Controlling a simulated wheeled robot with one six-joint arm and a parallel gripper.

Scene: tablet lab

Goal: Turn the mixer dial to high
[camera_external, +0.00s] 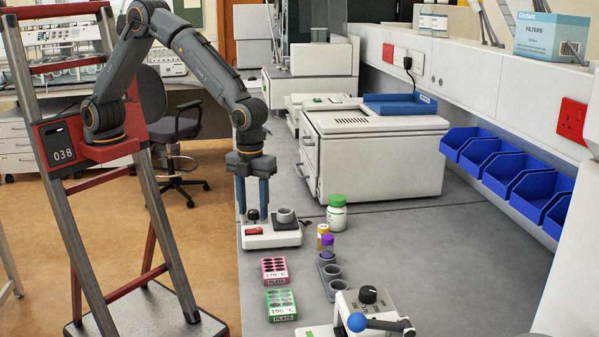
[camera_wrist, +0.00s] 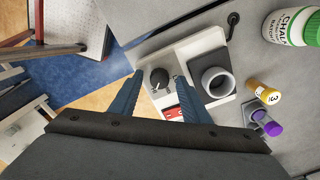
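A small white unit (camera_external: 285,238) with a red switch, a grey cup (camera_external: 285,215) and a black dial (camera_external: 252,215) stands at the bench's left edge; I take it as the mixer. My gripper (camera_external: 253,210) points straight down over it, its two blue fingers apart. In the wrist view the dial (camera_wrist: 159,79) shows between the fingertips of my gripper (camera_wrist: 158,75), with a gap on each side. The cup (camera_wrist: 217,82) is just right of the right finger. The dial's setting marks are too small to read.
Pink (camera_external: 275,270) and green (camera_external: 281,304) plates lie nearer. Another device with a black knob (camera_external: 368,294) is in front. A large white machine (camera_external: 375,160) is behind.

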